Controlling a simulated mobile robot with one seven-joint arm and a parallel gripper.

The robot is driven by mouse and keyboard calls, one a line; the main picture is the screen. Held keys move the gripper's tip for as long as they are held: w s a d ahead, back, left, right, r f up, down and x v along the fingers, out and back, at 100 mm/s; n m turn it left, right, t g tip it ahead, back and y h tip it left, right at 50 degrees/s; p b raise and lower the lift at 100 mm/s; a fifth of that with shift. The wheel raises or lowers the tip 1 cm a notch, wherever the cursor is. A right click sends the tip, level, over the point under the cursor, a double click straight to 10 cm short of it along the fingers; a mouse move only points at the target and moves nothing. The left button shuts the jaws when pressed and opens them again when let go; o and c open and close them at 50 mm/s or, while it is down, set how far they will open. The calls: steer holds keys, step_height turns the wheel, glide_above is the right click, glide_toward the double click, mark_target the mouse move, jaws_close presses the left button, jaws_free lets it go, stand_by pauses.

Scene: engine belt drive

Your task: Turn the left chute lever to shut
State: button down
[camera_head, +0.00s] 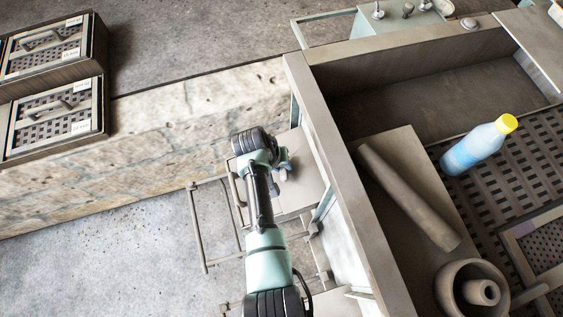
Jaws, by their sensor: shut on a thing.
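My gripper (283,166) is small in view, at the end of my pale green and black arm. It is beside the grey panel on the left outer side of the large metal machine housing (322,130). The gripper is shut on a small part at this panel, which looks like the left chute lever. The lever's shape and angle are mostly hidden by my wrist and the gripper, so I cannot tell how far it is turned.
A metal rail frame (198,230) stands left of my arm. The housing holds a bottle with a yellow cap (475,148), a long bar (408,196) and a round hollow part (449,285). Two vented boxes (55,118) are at the left by a stone wall (150,150).

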steer(key=shift+n+p, duration=0.3)
steer(key=shift+n, duration=0.9)
steer(key=c, duration=0.7)
jaws_free()
steer(key=shift+r, duration=0.1)
steer(key=v, duration=1.3)
steer(key=shift+w+d+b, duration=0.1)
steer(key=shift+d+b, duration=0.1)
steer(key=shift+b, duration=0.1)
